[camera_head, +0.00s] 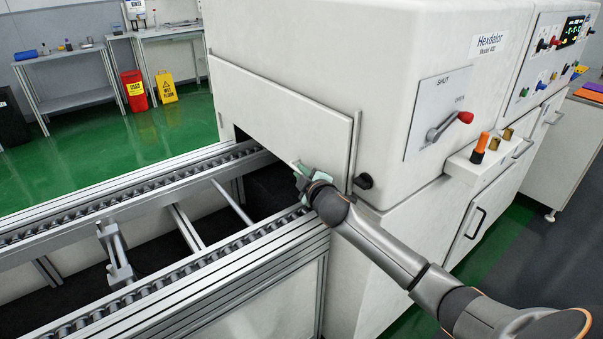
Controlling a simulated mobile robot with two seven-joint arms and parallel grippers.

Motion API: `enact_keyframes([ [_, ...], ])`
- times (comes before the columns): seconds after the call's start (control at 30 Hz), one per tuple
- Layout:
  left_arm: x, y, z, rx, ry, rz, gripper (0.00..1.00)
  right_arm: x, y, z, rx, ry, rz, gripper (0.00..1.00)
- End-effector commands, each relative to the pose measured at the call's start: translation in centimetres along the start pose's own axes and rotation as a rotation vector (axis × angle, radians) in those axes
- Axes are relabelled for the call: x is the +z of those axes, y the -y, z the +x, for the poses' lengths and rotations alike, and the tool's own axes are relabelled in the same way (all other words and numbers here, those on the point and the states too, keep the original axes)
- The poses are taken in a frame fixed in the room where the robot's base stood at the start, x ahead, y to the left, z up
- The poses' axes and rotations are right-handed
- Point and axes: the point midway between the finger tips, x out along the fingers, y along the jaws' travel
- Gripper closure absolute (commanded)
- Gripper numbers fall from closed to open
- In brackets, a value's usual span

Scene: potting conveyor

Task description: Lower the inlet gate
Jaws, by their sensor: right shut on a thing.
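The inlet gate (282,115) is a flat pale panel on the end face of the large white machine (365,60). Its bottom edge is above the roller conveyor, with a dark opening below. My right gripper (303,172) is at the gate's lower right part, near its bottom edge. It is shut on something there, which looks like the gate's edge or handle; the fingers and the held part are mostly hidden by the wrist. My left gripper is not in view.
The roller conveyor (165,290) runs from the lower left to the machine opening. A red-knobbed lever (465,117) sits on a SHUT/OPEN plate on the machine's side. A black knob (364,181) sticks out beside the gate, close to my right arm.

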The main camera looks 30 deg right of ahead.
Motion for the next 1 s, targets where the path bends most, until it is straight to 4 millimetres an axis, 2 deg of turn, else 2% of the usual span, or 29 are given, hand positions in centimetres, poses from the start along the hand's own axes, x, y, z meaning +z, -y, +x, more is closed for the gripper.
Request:
enact_keyframes([
  [0.13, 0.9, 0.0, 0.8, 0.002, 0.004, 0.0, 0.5, 0.9, 1.3, 0.4, 0.001, 0.001, 0.001, 1.0],
  [0.27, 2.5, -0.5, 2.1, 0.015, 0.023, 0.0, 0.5, 2.7, 4.2, 1.1, -0.004, 0.004, 0.002, 1.0],
  [0.4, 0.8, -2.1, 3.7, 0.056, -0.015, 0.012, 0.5, 4.5, 7.1, 1.8, -0.004, 0.005, 0.003, 1.0],
  [0.6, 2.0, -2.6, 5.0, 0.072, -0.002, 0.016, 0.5, 6.4, 10.1, 2.6, -0.004, 0.006, 0.002, 1.0],
  [0.8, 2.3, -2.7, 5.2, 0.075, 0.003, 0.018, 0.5, 7.1, 11.2, 2.8, -0.009, 0.008, 0.002, 1.0],
  [1.0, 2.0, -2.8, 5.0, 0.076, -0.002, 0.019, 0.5, 7.1, 11.5, 2.8, -0.014, 0.009, 0.003, 1.0],
])
